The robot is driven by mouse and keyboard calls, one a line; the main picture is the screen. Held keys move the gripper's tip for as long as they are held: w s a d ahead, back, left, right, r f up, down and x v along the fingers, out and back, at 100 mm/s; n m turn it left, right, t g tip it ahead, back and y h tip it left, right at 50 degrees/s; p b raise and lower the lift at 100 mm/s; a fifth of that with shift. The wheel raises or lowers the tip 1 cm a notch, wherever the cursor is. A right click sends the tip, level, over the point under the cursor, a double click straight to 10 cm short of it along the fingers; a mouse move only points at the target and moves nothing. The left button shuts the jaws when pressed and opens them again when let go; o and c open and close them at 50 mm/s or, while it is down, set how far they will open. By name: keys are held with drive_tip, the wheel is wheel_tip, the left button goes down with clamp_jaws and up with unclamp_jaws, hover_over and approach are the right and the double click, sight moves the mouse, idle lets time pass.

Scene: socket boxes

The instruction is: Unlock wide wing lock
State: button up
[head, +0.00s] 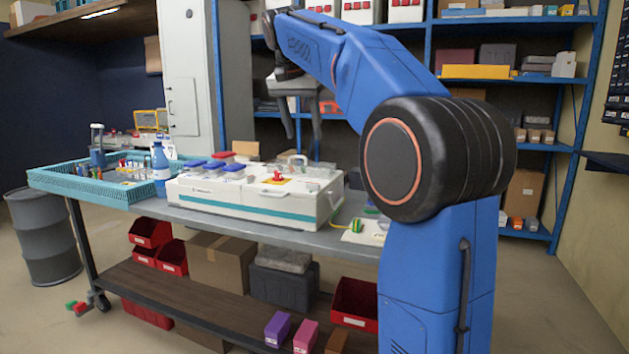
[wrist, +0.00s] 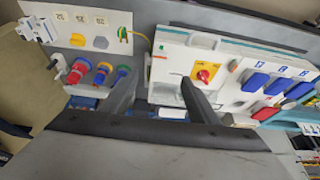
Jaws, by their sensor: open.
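My gripper (head: 304,141) is open and empty above the right part of a long white socket box (head: 245,203) on the workbench. In the wrist view my gripper (wrist: 161,82) has its two dark fingers spread apart, with the end of the white box (wrist: 230,50) between and beyond them. A red knob on a yellow plate (wrist: 207,74) sits on the box just right of the right finger. The same red and yellow knob (head: 277,179) shows on the box top in the head view. I cannot clearly make out which part is the wide wing lock.
Blue socket covers (wrist: 255,82) line the box. Left of the fingers, a white panel (wrist: 58,92) carries red, yellow and blue plugs. Shelves stand behind.

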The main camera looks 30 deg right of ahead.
sight(313, 186)
drive_tip(key=x, duration=1.7)
drive_tip(key=shift+f, duration=0.15)
drive_tip(key=c, duration=1.1)
